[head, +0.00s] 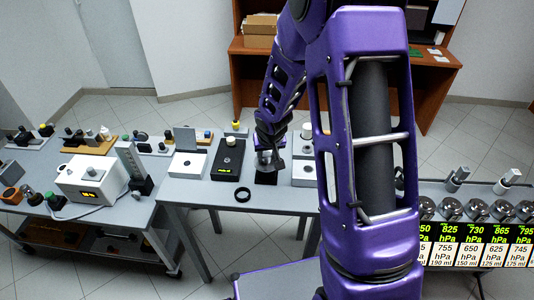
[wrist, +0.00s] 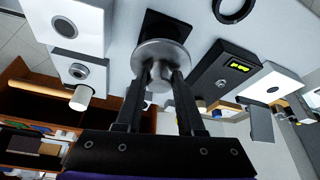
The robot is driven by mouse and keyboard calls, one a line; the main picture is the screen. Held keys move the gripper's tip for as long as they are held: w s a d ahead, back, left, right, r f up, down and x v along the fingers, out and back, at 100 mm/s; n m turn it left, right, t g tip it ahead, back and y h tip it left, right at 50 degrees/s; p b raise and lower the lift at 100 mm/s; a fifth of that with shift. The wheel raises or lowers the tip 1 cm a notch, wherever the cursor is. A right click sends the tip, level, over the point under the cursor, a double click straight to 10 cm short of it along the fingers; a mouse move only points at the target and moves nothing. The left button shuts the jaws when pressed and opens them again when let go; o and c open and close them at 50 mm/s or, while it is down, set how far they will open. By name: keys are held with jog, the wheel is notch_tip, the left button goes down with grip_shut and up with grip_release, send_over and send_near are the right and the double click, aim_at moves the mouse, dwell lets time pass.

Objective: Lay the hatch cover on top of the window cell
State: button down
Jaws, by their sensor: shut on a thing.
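The hatch cover, a round silver-grey disc (wrist: 163,52) with a stem, is held between the two dark fingers of my gripper (wrist: 157,78) in the wrist view. My gripper (head: 268,158) shows small in the head view, beside my purple arm. A black square piece (wrist: 165,24) lies beyond the disc in the wrist view, partly hidden by it; it also shows below my gripper in the head view (head: 266,178). It may be the window cell, but I cannot tell for sure. I cannot tell whether the disc touches it.
A black ring (head: 243,195) lies near the bench's front edge. A black box with a lit display (head: 228,158) stands left of my gripper, with a white box (head: 187,165) beyond it. Another white box (head: 303,170) stands close on the right, partly behind my arm.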

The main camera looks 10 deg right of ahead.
jog(key=shift+f, duration=0.15)
jog(key=shift+f+b, duration=0.35)
jog(key=shift+b, duration=0.25)
jog(key=shift+f+b, duration=0.35)
jog(key=shift+b, duration=0.05)
dwell(0.4)
jog(key=shift+c, duration=2.2)
grip_release()
jog(key=p+v, duration=0.2)
jog(key=v, duration=1.5)
jog(key=shift+r+p, duration=0.3)
jog(key=shift+p, duration=0.1)
jog(key=shift+d, duration=0.1)
